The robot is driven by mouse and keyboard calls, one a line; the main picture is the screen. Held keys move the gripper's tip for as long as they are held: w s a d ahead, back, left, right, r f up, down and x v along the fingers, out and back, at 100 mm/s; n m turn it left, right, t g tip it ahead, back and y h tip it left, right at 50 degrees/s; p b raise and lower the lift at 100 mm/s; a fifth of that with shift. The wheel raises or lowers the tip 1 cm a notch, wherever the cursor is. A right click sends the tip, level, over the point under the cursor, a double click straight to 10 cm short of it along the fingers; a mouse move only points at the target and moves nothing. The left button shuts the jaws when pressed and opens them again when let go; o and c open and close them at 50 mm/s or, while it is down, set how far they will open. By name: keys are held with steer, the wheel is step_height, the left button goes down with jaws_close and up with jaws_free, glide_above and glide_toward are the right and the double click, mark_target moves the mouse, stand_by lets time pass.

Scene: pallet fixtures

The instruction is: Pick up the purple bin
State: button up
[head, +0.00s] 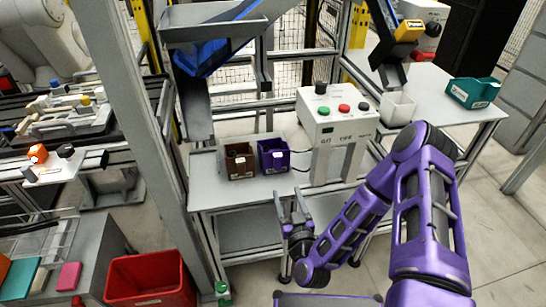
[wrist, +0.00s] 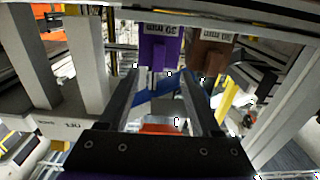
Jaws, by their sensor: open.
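The purple bin (head: 273,157) is a small open-topped box with a white label on its front. It stands upright on the grey table (head: 228,195), right beside a brown bin (head: 239,161). My gripper (head: 291,204) is at the table's front edge, nearer to me than the purple bin and slightly to its right, with its fingers apart and empty. The wrist picture is upside down. There the purple bin (wrist: 160,52) shows beyond the spread fingertips of my gripper (wrist: 161,76), not touching them, with the brown bin (wrist: 210,55) to its right.
A white control box (head: 335,125) with coloured buttons stands close to the right of the purple bin. A tilted grey chute with a blue bin (head: 202,60) is above and behind. A teal bin (head: 473,92) stands far right. A red crate (head: 150,278) is low left.

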mark_target(278, 167)
steer(key=x, duration=1.1)
steer(key=shift+w+b, duration=0.25)
steer(key=shift+b, duration=0.05)
steer(key=shift+r, duration=0.1)
jaws_close()
